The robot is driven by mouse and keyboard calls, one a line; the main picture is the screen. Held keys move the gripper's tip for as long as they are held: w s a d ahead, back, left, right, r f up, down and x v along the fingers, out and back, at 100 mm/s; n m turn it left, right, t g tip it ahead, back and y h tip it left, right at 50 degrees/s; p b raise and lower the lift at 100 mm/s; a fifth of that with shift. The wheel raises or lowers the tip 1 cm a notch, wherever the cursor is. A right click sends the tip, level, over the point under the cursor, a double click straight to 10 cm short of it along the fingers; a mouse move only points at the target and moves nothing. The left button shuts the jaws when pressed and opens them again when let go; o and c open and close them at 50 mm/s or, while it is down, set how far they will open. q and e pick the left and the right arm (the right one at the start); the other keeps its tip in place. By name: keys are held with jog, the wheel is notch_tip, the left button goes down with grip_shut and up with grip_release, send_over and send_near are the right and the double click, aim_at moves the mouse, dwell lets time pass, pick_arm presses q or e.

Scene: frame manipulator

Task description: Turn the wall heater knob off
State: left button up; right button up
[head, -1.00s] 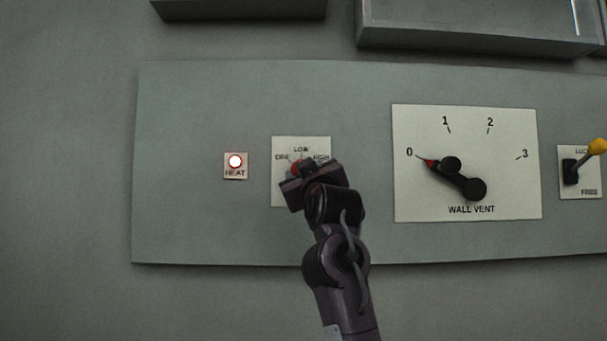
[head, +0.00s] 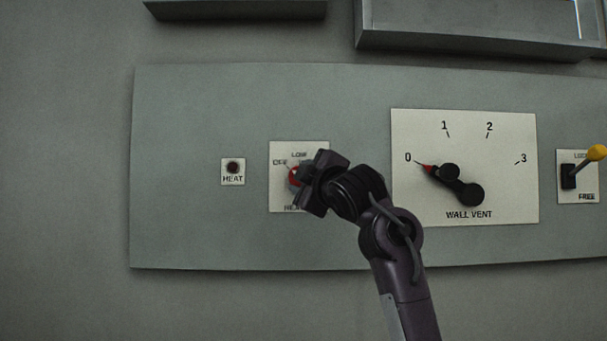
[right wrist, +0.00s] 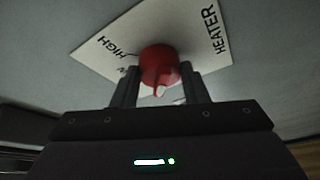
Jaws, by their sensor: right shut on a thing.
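The red heater knob (head: 293,177) sits on a pale plate (head: 283,205) marked OFF, LOW and, in the right wrist view, HIGH and HEATER. My right gripper (head: 304,180) reaches the knob from its right side and covers the plate's right part. In the right wrist view the red knob (right wrist: 158,62) is between the two dark fingers, and my right gripper (right wrist: 160,88) is shut on it. A white mark shows at the knob's tip; its exact setting is hard to read. The HEAT lamp (head: 233,167) left of the plate is dark. My left gripper is out of view.
On the same grey panel (head: 180,225), a WALL VENT dial (head: 465,200) points at 0 right of my arm. Farther right is a lever with a yellow ball (head: 596,153). Grey boxes (head: 480,30) jut out above. The panel's left part is clear.

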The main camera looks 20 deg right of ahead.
dwell(0.5)
jog(key=o, duration=1)
jog(key=s+b, duration=0.1)
jog(key=s, duration=0.1)
jog(key=s+b, duration=0.2)
jog(key=s, duration=0.1)
jog(key=s+f+b, duration=0.1)
jog(key=s, duration=0.1)
jog(key=shift+s+d, duration=0.35)
